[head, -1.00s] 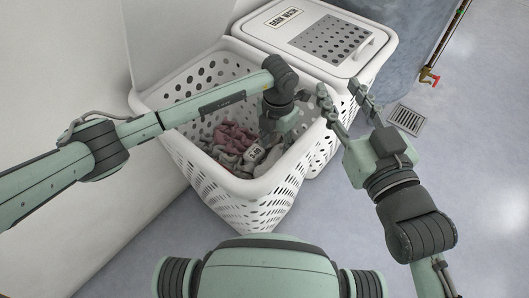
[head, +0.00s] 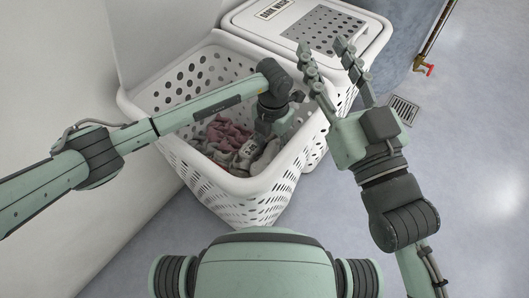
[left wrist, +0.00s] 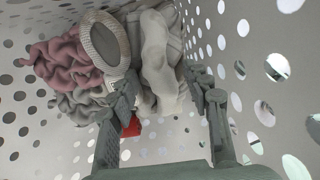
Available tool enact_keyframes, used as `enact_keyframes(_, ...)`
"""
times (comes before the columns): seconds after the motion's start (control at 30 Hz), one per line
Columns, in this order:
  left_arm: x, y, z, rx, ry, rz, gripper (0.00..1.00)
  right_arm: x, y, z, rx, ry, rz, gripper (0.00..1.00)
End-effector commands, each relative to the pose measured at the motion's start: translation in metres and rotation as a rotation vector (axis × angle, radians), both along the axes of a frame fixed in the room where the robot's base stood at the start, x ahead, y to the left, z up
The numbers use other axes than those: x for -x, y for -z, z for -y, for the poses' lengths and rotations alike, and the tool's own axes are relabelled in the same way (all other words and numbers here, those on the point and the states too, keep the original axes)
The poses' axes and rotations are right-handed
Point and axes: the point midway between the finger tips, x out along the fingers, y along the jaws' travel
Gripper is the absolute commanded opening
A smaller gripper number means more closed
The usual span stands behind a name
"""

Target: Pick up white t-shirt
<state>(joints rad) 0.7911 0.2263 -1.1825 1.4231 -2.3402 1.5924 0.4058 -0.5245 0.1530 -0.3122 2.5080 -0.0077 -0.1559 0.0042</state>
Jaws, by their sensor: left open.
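A whitish, cream cloth, seemingly the white t-shirt (left wrist: 160,65), lies crumpled in the white perforated basket (head: 155,125). In the left wrist view it extends between and beyond the fingers of my left gripper (left wrist: 165,98). My left gripper (head: 258,143) reaches down inside the basket in the head view and is open; I cannot tell whether its fingers touch the cloth. The arm hides part of the laundry. My right gripper (head: 323,50) is open and empty, outside the basket on the right.
Pink cloth (left wrist: 65,60), grey cloth and a round grey-rimmed item (left wrist: 103,40) lie beside the white cloth. A small red patch (left wrist: 132,127) shows below. A lidded "DARK WASH" hamper (head: 312,30) stands behind. A wall is left; floor with a drain (head: 404,110) is right.

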Motion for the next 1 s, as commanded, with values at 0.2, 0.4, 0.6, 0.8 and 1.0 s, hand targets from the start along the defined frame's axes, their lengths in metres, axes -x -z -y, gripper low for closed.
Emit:
enact_keyframes(0.2, -0.0003, 0.0027, -0.0003, 0.0, -0.001, 0.0, 0.48, 0.0, 0.0023, 0.0, 0.0, 0.0, 0.0, 0.4)
enact_keyframes(0.4, -0.0003, 0.0025, -0.0003, 0.0, -0.001, 0.0, 0.48, 0.0, 0.0021, 0.0001, 0.0, 0.0, -0.001, 0.4)
enact_keyframes(0.6, -0.0002, 0.0026, -0.0003, 0.0, -0.001, 0.0, 0.26, 0.0, 0.0022, 0.0, 0.0, 0.0, -0.001, 0.4)
enact_keyframes(0.8, -0.0002, 0.0026, -0.0003, 0.0, -0.001, 0.0, 0.01, 0.0, 0.0021, 0.0001, 0.0, 0.0, -0.001, 0.4)
enact_keyframes(1.0, -0.0004, 0.0024, -0.0002, 0.001, -0.001, 0.001, 0.0, 0.0, 0.0021, 0.0001, 0.0, 0.0, -0.001, 0.4)
